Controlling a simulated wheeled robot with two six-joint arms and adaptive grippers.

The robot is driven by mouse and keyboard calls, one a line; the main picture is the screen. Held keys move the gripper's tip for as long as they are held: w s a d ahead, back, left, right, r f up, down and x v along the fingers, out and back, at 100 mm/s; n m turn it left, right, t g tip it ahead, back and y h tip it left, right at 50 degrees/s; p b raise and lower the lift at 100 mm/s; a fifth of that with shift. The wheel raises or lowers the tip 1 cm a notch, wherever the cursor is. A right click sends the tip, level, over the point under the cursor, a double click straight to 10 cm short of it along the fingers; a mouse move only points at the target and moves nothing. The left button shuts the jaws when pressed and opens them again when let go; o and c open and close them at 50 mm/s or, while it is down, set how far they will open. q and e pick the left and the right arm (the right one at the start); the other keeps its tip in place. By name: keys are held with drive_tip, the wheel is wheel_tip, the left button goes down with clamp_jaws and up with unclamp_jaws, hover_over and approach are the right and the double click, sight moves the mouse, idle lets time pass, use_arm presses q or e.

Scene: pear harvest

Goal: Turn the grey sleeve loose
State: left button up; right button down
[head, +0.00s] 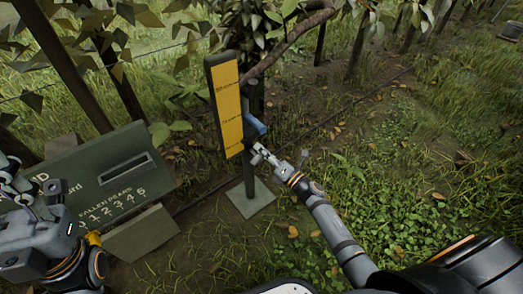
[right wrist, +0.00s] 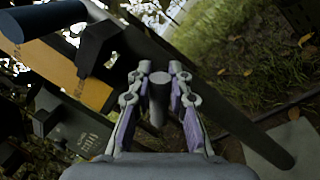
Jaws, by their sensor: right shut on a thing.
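A grey sleeve (right wrist: 158,97), a short cylinder, sits between the two fingers of my right gripper (right wrist: 158,84) in the right wrist view. The fingers are shut on it from both sides. In the head view my right gripper (head: 260,154) is at the lower right side of the yellow gauge board (head: 229,105), just below a blue part (head: 254,126). The sleeve cannot be made out there. The blue part also shows as a cylinder in the right wrist view (right wrist: 45,20). My left gripper (head: 18,186) is at the left edge, partly cut off, its fingers unclear.
The board stands on a dark post with a square grey base plate (head: 250,199). A green box (head: 105,165) with a slot and painted numbers stands to its left, near my left arm. A branch (head: 290,42) hangs behind the board. Grass to the right is open.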

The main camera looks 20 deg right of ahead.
drive_tip(key=m, duration=0.4)
drive_tip(key=shift+d+f+t+h+p, duration=0.15)
drive_tip(key=shift+f+t+h+p, duration=0.2)
drive_tip(key=shift+t+h+p, duration=0.05)
drive_tip(key=shift+f+m+h+p, duration=0.2)
drive_tip(key=shift+m+p, duration=0.05)
drive_tip(key=shift+m, duration=0.8)
drive_tip(key=shift+f+m+h+p, duration=0.2)
drive_tip(key=shift+m+p, duration=0.05)
drive_tip(key=shift+m, duration=0.8)
drive_tip(key=c, duration=1.5)
unclamp_jaws()
drive_tip(key=shift+d, duration=0.1)
drive_tip(key=v, duration=1.2)
drive_tip(key=shift+f, duration=0.2)
